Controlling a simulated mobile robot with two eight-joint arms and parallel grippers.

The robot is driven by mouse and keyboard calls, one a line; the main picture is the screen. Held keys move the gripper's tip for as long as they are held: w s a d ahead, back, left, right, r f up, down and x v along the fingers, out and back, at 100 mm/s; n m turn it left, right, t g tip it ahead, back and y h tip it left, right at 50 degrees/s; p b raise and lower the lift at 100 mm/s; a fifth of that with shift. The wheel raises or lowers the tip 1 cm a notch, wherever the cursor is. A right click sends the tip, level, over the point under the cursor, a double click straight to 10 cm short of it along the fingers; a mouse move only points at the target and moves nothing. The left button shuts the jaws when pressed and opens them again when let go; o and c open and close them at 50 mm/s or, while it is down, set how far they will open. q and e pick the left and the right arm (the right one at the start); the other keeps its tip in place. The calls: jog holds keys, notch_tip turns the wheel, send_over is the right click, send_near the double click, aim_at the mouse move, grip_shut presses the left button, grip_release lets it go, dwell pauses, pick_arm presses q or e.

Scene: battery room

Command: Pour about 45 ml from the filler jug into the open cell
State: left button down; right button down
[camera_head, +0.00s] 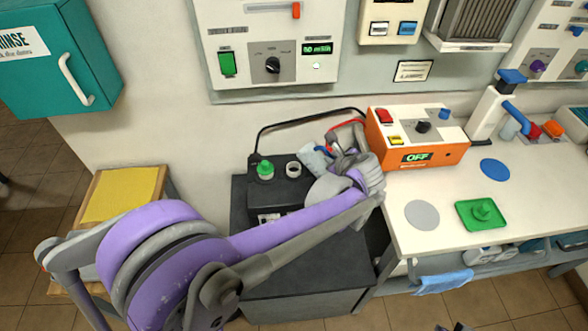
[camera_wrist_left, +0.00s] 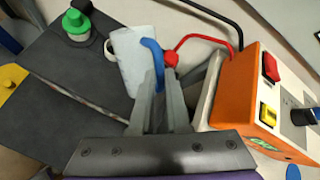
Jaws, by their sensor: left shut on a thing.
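The black battery (camera_head: 257,198) stands on a dark cabinet; it also shows in the wrist view. The open cell (camera_head: 293,169) is a pale ring on its top, partly hidden by the jug in the wrist view (camera_wrist_left: 108,47). The pale filler jug (camera_head: 313,158) has a blue handle and also shows in the wrist view (camera_wrist_left: 136,58). My left gripper (camera_wrist_left: 166,95) is shut on its handle. The jug is close to the open cell and looks tilted; no stream shows. My right gripper (camera_head: 454,328) barely shows at the bottom edge.
A green cap (camera_head: 265,169) sits on the battery beside the open cell. An orange charger reading OFF (camera_head: 416,155) stands to the right, with red and black cables. Another green cap (camera_head: 483,209) lies on a green tray (camera_head: 500,227) on the white bench.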

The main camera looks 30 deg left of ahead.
pick_arm(q)
jog(key=shift+d+y, duration=0.2)
jog(key=shift+y, duration=0.2)
pick_arm(e)
jog(key=shift+s+f, duration=0.25)
jog(key=shift+f, duration=0.25)
pick_arm(q)
jog(key=shift+f, duration=0.1)
dwell(0.8)
